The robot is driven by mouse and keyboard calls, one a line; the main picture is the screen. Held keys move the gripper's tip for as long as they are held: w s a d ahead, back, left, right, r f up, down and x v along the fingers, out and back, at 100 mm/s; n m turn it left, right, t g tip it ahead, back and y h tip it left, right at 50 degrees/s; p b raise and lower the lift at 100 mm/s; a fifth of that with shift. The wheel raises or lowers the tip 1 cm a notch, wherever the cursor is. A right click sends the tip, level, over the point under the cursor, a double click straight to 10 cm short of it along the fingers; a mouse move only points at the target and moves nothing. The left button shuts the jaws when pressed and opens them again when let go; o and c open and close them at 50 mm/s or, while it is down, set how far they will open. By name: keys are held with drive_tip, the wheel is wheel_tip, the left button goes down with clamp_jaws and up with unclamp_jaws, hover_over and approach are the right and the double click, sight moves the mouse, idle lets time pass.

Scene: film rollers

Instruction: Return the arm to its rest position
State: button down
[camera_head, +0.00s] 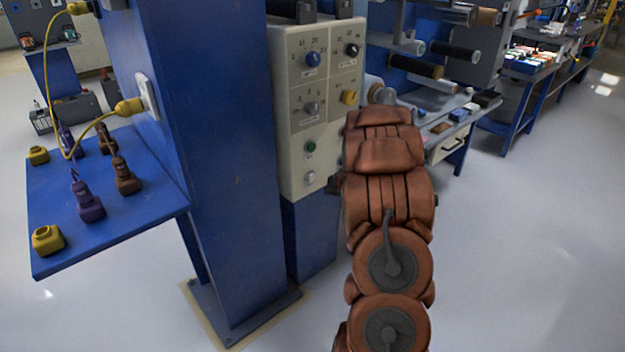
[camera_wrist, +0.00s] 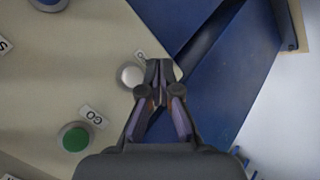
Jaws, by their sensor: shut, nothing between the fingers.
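My arm (camera_head: 388,200), in a brown padded cover, reaches forward in the head view, to the right of the beige control panel (camera_head: 318,110). In the head view my gripper is mostly hidden behind the arm, with only a dark part showing near the panel's lower right edge. In the wrist view my gripper (camera_wrist: 159,70) is shut and empty. Its fingertips appear beside a white button (camera_wrist: 130,76) on the panel. I cannot tell whether they touch it. A green button (camera_wrist: 75,138) is at the lower left.
The panel has several knobs and stands against a blue column (camera_head: 215,150). A blue shelf (camera_head: 110,235) with plugs and yellow cables is at left. Film rollers (camera_head: 415,68) and a workbench (camera_head: 550,75) are behind. Floor at right (camera_head: 530,240) is clear.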

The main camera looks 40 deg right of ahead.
idle(0.5)
drive_tip(key=s+a+r+m+g+h, duration=0.2)
drive_tip(key=a+r+m, duration=0.15)
drive_tip(key=r, duration=0.25)
drive_tip(key=s+a+r+m+g+h, duration=0.2)
drive_tip(key=s+a+r+m+h, duration=0.1)
drive_tip(key=a+r, duration=0.3)
drive_tip(key=s+a+r+m+g+y, duration=0.15)
drive_tip(key=s+a+g+y, duration=0.25)
drive_tip(key=s+a, duration=1.25)
drive_tip(key=s+a+m+g+y, duration=0.2)
drive_tip(key=s+a+g+y, duration=0.15)
drive_tip(key=s+a, duration=1.3)
drive_tip(key=s+a+p+v, duration=0.1)
drive_tip(key=p+v, duration=0.8)
drive_tip(key=v, duration=0.1)
drive_tip(key=s+a+r+p+v, duration=0.1)
drive_tip(key=s+p+v, duration=0.1)
drive_tip(key=p+v, duration=0.8)
drive_tip(key=shift+s+r+t, duration=0.2)
drive_tip(key=shift+t, duration=0.25)
drive_tip(key=shift+a+h, duration=0.2)
drive_tip(key=shift+h, duration=0.05)
